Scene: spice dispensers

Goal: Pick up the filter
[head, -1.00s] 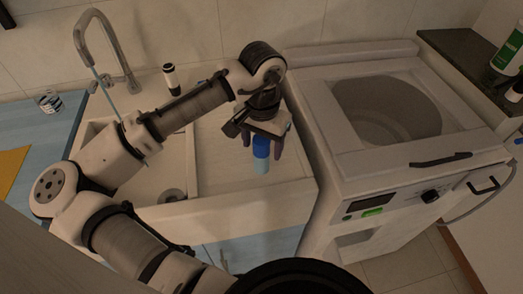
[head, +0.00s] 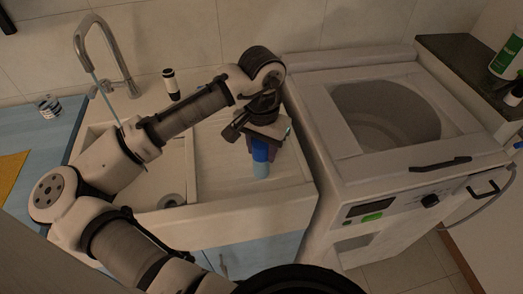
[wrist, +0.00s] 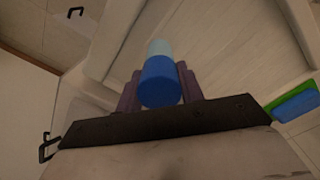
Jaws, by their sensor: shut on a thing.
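The filter, a blue cylinder with a pale blue end (head: 260,162), is over the ribbed drainboard of the sink, near its front edge. My gripper (head: 260,148) is above it, pointing down, with its fingers shut around the blue upper part. In the wrist view the filter (wrist: 160,80) sits between the two purplish fingers (wrist: 160,90), with its pale end pointing away from me. I cannot tell whether its lower end touches the drainboard.
The sink basin (head: 150,185) with a tall faucet (head: 105,55) lies left of the drainboard (head: 225,180). A black-and-white dispenser (head: 171,84) stands behind it. A top-loading washer (head: 345,185) stands right. A blue-green sponge (wrist: 295,104) shows at the wrist view's right.

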